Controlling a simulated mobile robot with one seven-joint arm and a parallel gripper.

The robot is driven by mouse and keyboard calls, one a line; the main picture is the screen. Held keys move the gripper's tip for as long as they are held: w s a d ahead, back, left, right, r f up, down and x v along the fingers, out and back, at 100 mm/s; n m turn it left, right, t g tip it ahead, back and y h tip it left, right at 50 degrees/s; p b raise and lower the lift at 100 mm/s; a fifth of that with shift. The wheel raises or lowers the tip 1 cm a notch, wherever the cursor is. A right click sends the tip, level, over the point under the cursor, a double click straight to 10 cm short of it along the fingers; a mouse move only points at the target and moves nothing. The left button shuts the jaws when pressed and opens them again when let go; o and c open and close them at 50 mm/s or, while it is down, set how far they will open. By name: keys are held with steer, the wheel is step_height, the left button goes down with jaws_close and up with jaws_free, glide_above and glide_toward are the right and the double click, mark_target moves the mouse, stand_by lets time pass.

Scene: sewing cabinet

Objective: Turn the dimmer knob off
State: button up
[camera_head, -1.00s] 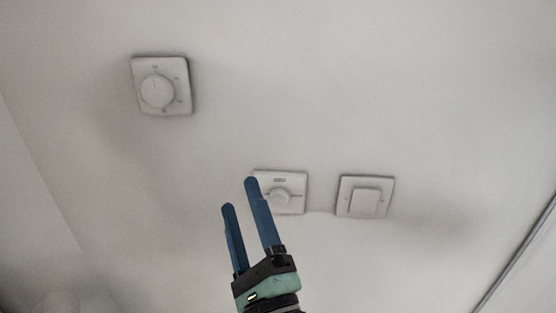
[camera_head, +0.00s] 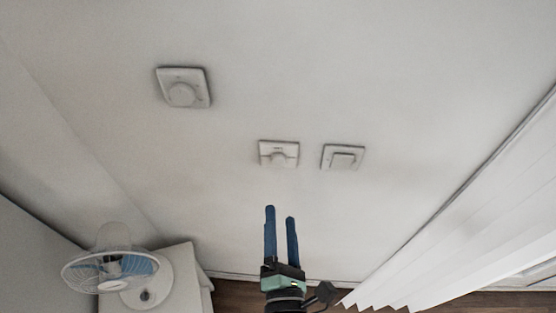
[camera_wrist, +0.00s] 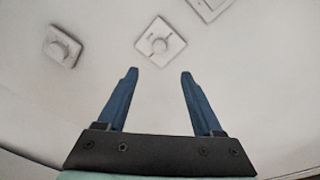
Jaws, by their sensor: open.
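A flat rocker switch (camera_head: 343,158) is right of the middle plate. A fan (camera_head: 112,268) stands on a white cabinet (camera_head: 184,262) at lower left. White blinds (camera_head: 470,210) hang at right. The wall around my gripper is clear.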

mark_target(278, 163)
steer(key=w, duration=1.2)
steer(key=shift+w+a+p, duration=0.3)
steer(key=shift+w+p, duration=0.05)
steer(key=shift+p, duration=0.05)
steer(key=shift+c, duration=0.3)
jaws_close()
